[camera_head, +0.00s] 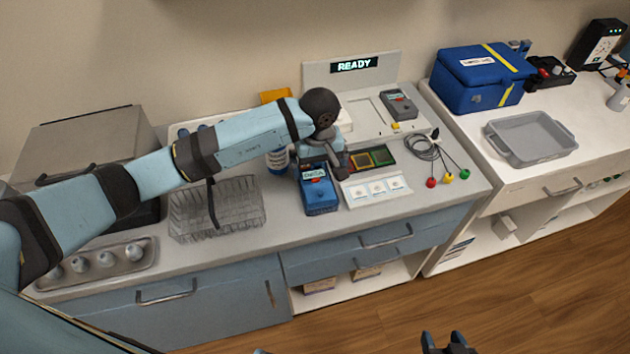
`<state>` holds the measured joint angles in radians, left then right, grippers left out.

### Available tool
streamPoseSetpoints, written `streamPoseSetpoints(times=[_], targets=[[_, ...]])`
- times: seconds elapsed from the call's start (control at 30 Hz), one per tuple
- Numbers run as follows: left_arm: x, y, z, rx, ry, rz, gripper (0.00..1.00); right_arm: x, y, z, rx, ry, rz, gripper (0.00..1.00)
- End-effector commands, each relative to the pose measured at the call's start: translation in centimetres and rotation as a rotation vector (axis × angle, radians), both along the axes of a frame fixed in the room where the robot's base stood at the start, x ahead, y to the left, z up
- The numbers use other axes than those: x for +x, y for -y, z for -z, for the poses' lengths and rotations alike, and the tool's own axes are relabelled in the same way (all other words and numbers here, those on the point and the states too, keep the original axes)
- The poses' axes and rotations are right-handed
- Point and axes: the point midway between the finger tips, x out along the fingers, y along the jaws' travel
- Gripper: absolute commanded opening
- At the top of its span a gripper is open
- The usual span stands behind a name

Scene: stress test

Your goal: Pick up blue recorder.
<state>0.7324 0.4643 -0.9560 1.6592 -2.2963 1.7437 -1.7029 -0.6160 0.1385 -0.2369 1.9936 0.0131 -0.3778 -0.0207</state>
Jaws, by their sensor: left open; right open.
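The blue recorder (320,198), a small box with a label on its top end, lies on the grey counter near its front edge. My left gripper (322,170) is open and points down over the recorder's far end. Its fingers appear to be at either side of that end; I cannot tell whether they touch it. The gripper and wrist hide part of the recorder's far end. My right gripper (443,339) is open at the bottom edge, low in front of the counter and far from the recorder; only its tips show.
A clear wire basket (240,212) stands left of the recorder. A white card with three pads (376,190) lies close on its right, with coloured leads (440,160) beyond. A blue and white bottle (277,161) stands behind left. A grey tray (530,139) and blue case (478,78) occupy the right counter.

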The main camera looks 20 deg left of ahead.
Motion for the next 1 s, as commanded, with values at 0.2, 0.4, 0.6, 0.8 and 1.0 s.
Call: streamPoseSetpoints(times=[0.2, 0.4, 0.6, 0.8, 1.0], targets=[[-0.1, -0.6, 3.2, -0.001, -0.006, -0.003, 1.00, 0.0, 0.1, -1.0, -0.001, 0.000, 0.001, 0.57], [0.0, -0.6, 4.7, 0.000, -0.002, -0.001, 1.00, 0.1, 0.1, -1.1, -0.001, 0.001, 0.002, 0.57], [0.0, -0.6, 4.7, -0.001, -0.001, -0.001, 0.98, 0.1, 0.2, -1.1, -0.002, 0.002, 0.002, 0.57], [0.0, -0.6, 4.7, -0.001, -0.002, -0.001, 0.52, 0.1, 0.2, -1.1, -0.002, 0.003, 0.002, 0.57], [0.0, -0.6, 4.7, -0.001, 0.000, -0.001, 0.47, 0.2, 0.2, -1.2, -0.002, 0.004, 0.002, 0.57]])
